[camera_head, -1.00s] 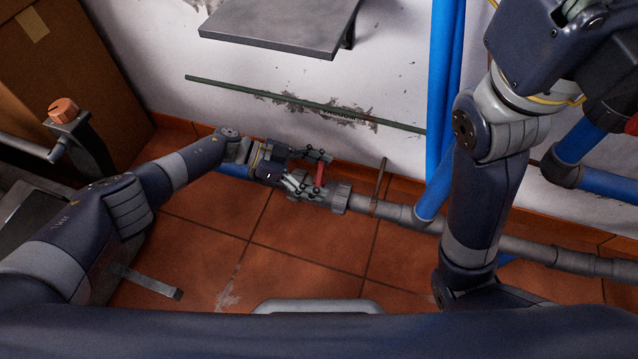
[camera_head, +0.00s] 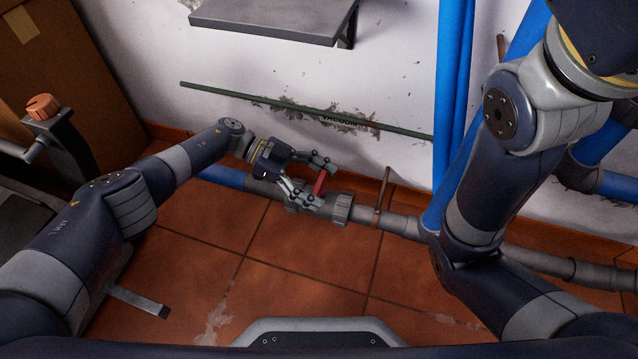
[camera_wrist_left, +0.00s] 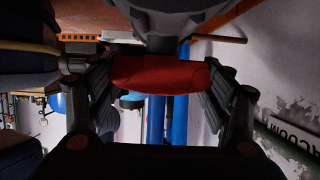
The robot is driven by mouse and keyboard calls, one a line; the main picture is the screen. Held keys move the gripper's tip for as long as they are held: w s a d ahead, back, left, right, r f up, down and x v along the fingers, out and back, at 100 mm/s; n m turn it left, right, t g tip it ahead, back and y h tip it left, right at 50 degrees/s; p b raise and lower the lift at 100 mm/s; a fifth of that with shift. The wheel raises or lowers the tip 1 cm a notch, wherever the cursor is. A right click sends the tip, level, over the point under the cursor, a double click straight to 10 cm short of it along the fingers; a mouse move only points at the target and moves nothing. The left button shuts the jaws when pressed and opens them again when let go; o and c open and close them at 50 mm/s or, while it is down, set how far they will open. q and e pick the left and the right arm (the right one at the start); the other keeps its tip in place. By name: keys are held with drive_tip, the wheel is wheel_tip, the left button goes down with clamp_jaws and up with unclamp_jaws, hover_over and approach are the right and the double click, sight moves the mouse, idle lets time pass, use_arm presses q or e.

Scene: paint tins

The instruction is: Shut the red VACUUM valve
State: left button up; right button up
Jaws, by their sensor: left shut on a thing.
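The red valve handle (camera_head: 320,184) sits on the grey pipe fitting (camera_head: 342,208) low along the wall. My left gripper (camera_head: 322,182) comes in from the left and is shut on the red handle, with a finger on either side. In the left wrist view the red handle (camera_wrist_left: 160,74) lies across between the two fingers, below the grey valve body (camera_wrist_left: 165,22).
A grey and blue pipe (camera_head: 222,177) runs along the wall's foot, with a thin brown rod (camera_head: 383,190) beside the valve. Blue vertical pipes (camera_head: 452,90) stand to the right. A grey shelf (camera_head: 275,20) juts out above. The tiled floor (camera_head: 300,260) in front is clear.

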use_arm(q)
drive_tip(key=shift+d, duration=0.1)
drive_tip(key=o, duration=1.1)
drive_tip(key=shift+c, duration=0.2)
drive_tip(key=shift+w+a+r, duration=0.1)
drive_tip(key=shift+a, duration=0.15)
drive_tip(key=v, duration=1.1)
drive_tip(key=shift+a+r, duration=0.1)
drive_tip(key=shift+a, duration=0.15)
